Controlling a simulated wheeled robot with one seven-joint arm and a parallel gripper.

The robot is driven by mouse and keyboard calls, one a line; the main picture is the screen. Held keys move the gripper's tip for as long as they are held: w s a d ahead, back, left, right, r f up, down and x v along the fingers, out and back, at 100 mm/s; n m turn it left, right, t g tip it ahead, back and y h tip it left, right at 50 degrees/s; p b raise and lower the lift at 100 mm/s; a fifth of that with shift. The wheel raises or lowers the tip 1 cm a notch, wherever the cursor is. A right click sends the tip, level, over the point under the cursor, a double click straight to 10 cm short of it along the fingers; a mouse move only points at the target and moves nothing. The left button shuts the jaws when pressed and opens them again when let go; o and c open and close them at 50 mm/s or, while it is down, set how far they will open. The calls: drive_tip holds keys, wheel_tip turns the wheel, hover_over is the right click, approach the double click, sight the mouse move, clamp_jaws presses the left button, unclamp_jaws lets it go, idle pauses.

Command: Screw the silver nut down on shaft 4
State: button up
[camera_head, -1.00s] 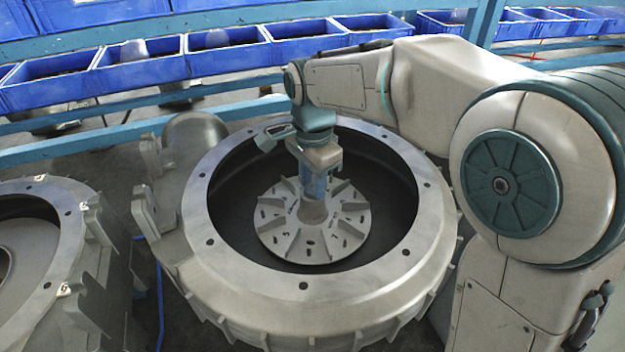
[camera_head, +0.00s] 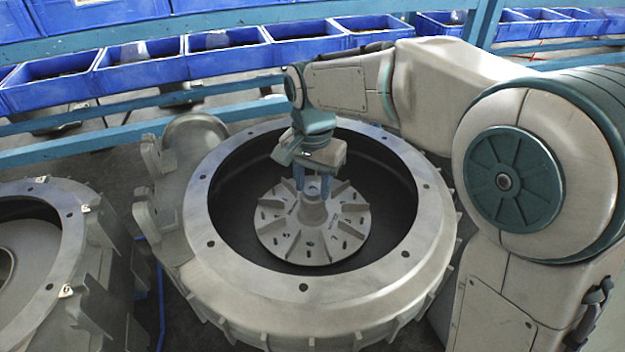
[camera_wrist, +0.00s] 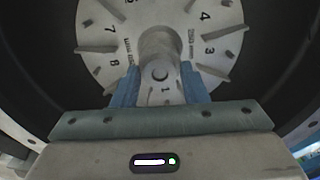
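A grey finned impeller disc (camera_head: 275,222) with a raised central hub (camera_head: 313,212) sits inside the large round housing; the hub also shows in the wrist view (camera_wrist: 160,45). A round silver end (camera_wrist: 160,73) tops the hub; I cannot clearly separate the nut from the shaft tip there. My gripper (camera_head: 312,190) points down over the hub. Its two blue fingers stand either side of the hub top, with a gap on each side in the wrist view (camera_wrist: 160,90). The gripper looks open. Numbers such as 3, 4, 7 and 8 mark the disc; no shaft label is readable.
The housing's wide bolted rim (camera_head: 240,284) surrounds my wrist, with dark free space between disc and wall. Another housing (camera_head: 65,300) stands at the left. Blue bins (camera_head: 225,60) line a rack behind.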

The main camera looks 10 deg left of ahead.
drive_tip(key=n+p, duration=0.1)
drive_tip(key=n, duration=0.5)
drive_tip(key=shift+n, duration=0.4)
drive_tip(key=n+p, duration=0.1)
drive_tip(key=n, duration=0.4)
drive_tip(key=n+p, duration=0.1)
drive_tip(key=n, duration=0.4)
drive_tip(key=shift+r, duration=0.1)
drive_tip(key=shift+n, duration=1.5)
drive_tip(key=c, duration=0.7)
drive_tip(key=o, duration=1.1)
drive_tip(key=shift+c, duration=0.2)
